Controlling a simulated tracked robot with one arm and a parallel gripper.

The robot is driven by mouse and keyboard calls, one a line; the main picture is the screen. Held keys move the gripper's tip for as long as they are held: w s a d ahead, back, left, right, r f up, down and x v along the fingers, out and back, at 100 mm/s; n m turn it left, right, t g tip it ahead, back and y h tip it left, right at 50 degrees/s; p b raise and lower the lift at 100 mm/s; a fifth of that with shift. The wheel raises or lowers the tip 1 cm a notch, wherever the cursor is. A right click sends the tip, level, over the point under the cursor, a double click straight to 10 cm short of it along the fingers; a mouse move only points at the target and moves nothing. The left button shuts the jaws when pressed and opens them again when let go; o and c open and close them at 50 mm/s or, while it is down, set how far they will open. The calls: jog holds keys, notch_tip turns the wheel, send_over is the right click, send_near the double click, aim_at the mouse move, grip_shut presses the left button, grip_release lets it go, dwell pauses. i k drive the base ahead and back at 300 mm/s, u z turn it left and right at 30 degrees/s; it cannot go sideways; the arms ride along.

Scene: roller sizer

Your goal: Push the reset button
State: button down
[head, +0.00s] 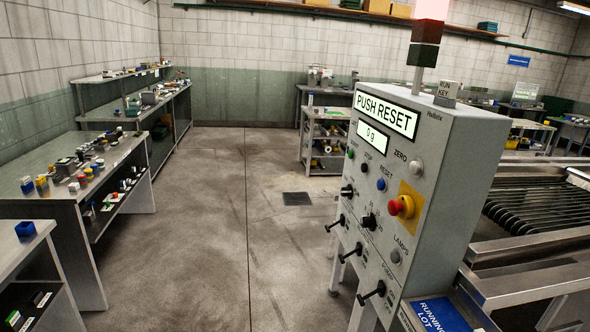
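The reset button (381,184) is a small round blue button on the front of a grey control cabinet (455,165), right of centre. The word RESET stands just above it. A black stop button (364,168) and a green start button (351,154) sit to its upper left. A red mushroom button (401,207) on a yellow plate sits to its lower right. A display (385,114) above reads PUSH RESET, and a smaller one (372,136) reads 0 g. My gripper is not in view.
Black handles (372,293) stick out low on the cabinet. A lamp stack (426,40) stands on top. The roller machine (540,205) is at right. Benches (70,215) with small parts line the left. Open concrete floor (215,220) lies between, with a drain grate (296,198).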

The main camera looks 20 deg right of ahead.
aim_at(381, 183)
jog(key=u, duration=0.2)
jog(key=i, duration=1.95)
jog(key=z, duration=0.65)
